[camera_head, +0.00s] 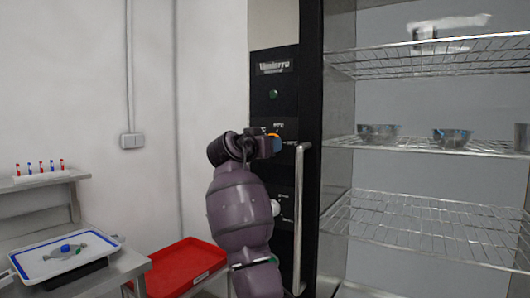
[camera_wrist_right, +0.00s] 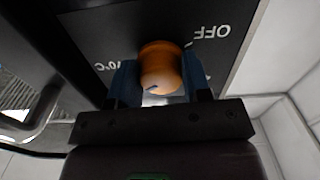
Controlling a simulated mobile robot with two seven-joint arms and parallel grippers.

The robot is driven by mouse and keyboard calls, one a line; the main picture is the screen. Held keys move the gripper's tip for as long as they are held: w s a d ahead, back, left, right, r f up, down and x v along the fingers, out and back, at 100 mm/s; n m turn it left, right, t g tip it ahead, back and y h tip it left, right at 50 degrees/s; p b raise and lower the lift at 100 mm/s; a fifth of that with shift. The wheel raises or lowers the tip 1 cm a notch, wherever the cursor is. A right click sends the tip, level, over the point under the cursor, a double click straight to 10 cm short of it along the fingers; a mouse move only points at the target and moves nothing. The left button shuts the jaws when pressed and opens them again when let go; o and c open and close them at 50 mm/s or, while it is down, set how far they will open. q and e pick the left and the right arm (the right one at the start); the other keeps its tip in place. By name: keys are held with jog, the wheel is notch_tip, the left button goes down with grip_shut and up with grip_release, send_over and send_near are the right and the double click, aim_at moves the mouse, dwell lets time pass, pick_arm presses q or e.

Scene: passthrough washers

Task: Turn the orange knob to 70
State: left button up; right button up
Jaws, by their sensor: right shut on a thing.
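The orange knob (camera_wrist_right: 160,66) sits on the black control panel (camera_wrist_right: 95,38), with "OFF" lettering on one side and a "0°C" marking on the other in the right wrist view. A dark pointer mark shows on its face. My right gripper (camera_wrist_right: 158,85) has its two blue fingers on either side of the knob, shut on it. In the head view my right arm reaches up to the panel, and only a sliver of the orange knob (camera_head: 274,136) shows behind my right gripper (camera_head: 268,146). My left gripper is not in view.
A vertical metal handle (camera_head: 299,215) stands just right of the knob. Wire shelves (camera_head: 430,145) with metal bowls are inside the open cabinet. A white knob (camera_head: 276,208) is lower on the panel. A red tray (camera_head: 180,266) and a side table with a white tray (camera_head: 64,257) are at left.

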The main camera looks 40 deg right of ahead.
jog(key=m+b, duration=0.1)
jog(key=m, duration=0.1)
jog(key=shift+r+m, duration=0.15)
jog(key=shift+m, duration=0.25)
jog(key=shift+r+m+b, duration=0.1)
jog(key=shift+m+b, duration=0.7)
jog(key=shift+m, duration=0.3)
jog(key=shift+r+m+b, duration=0.1)
jog(key=shift+m+b, duration=0.2)
jog(key=shift+m, duration=0.3)
jog(key=shift+r, duration=0.1)
jog(key=shift+r+m, duration=0.1)
jog(key=shift+m, duration=0.2)
jog(key=o, duration=0.5)
jog(key=shift+c, duration=0.2)
jog(key=o, duration=0.4)
jog(key=shift+d+f, duration=0.2)
jog(key=shift+f, duration=0.1)
jog(key=shift+w+a, duration=0.1)
jog(key=shift+f, duration=0.1)
